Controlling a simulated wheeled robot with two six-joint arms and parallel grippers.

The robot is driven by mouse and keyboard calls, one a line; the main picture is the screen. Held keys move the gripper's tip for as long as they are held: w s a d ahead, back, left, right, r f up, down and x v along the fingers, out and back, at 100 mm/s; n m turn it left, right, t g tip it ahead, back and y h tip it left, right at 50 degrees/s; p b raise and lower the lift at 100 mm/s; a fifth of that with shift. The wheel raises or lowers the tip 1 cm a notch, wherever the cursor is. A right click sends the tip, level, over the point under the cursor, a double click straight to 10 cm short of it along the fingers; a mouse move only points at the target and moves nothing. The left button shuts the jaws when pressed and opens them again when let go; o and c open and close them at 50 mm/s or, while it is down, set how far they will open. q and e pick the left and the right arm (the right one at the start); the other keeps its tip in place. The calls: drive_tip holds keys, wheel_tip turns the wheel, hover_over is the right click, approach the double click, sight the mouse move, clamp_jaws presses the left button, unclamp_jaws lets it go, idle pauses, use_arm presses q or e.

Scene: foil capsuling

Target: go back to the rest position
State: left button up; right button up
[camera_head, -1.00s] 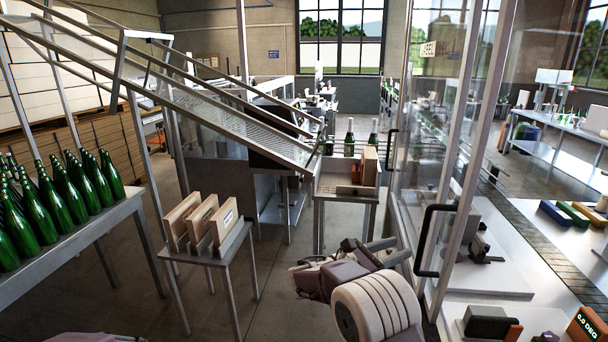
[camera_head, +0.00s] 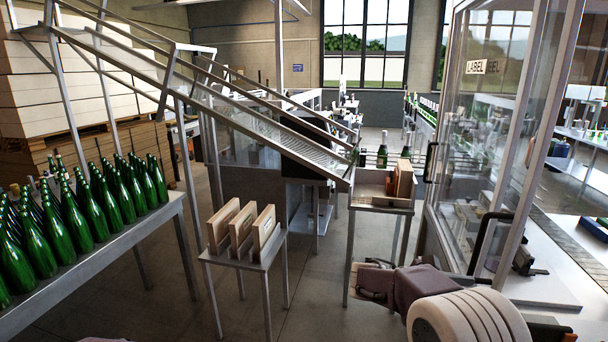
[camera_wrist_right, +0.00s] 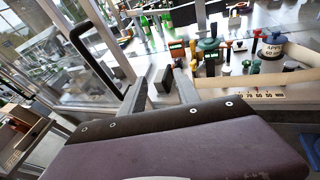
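My right gripper (camera_wrist_right: 160,80) shows in the right wrist view with its two fingers apart and nothing between them. Beyond the fingers is a bench top with various small tools. In the head view my right arm (camera_head: 420,288) reaches in from the lower right, low in front of the glass cabinet, and its fingers cannot be made out clearly there. My left gripper is not in view.
A glass cabinet (camera_head: 482,67) with a black handle stands close to my right arm. A small table with wooden boxes (camera_head: 265,228) is at centre. Green bottles (camera_head: 88,205) fill the left table. A sloping chute (camera_head: 270,130) crosses above. Open floor lies between.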

drive_tip(key=s+a+f+m+g+y, duration=0.2)
drive_tip(key=s+a+f+m+y, duration=0.25)
drive_tip(key=s+f, duration=0.3)
drive_tip(key=s+a+f+m+g+y, duration=0.1)
drive_tip(key=s+a+f+m+y, duration=0.2)
drive_tip(key=s+f+y, duration=0.35)
drive_tip(key=s+a+f+m+t+y, duration=0.2)
drive_tip(key=a+f+m+y, duration=0.2)
drive_tip(key=a+f+m, duration=0.3)
drive_tip(key=a+m, duration=0.3)
drive_tip(key=m, duration=0.1)
drive_tip(key=shift+s+a, duration=0.4)
drive_tip(key=shift+s, duration=0.15)
drive_tip(key=shift+d, duration=0.1)
